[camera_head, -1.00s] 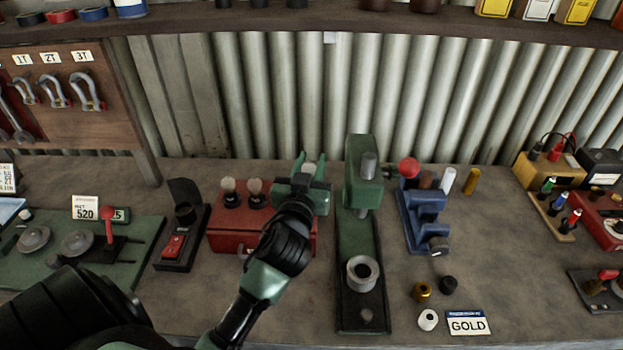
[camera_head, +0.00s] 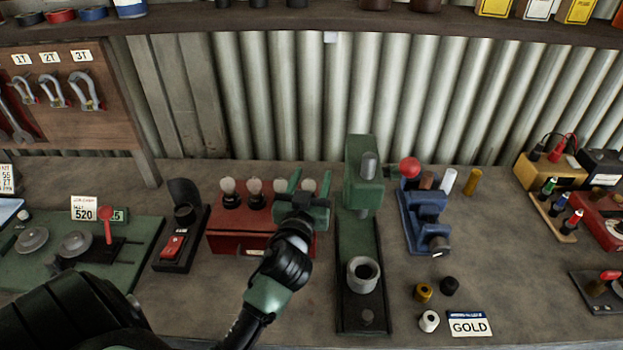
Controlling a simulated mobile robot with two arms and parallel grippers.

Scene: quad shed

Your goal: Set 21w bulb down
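Several clear bulbs with dark bases stand upright in a row on a red holder box (camera_head: 228,236) on the bench. The leftmost bulb (camera_head: 228,186), the second bulb (camera_head: 254,187) and the third bulb (camera_head: 281,186) are clear of my fingers. The rightmost bulb (camera_head: 308,186) shows between the fingertips of my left gripper (camera_head: 309,182), with a gap at each side. The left gripper is open; its green body hides that bulb's base and the box's right part. I cannot read which bulb is 21w. My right gripper is not in view.
A green press (camera_head: 362,190) stands close to the right of my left gripper. A black device with a red switch (camera_head: 173,245) is left of the box. A blue fixture (camera_head: 424,220) and a GOLD card (camera_head: 469,324) are further right. Bare bench lies in front of the box.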

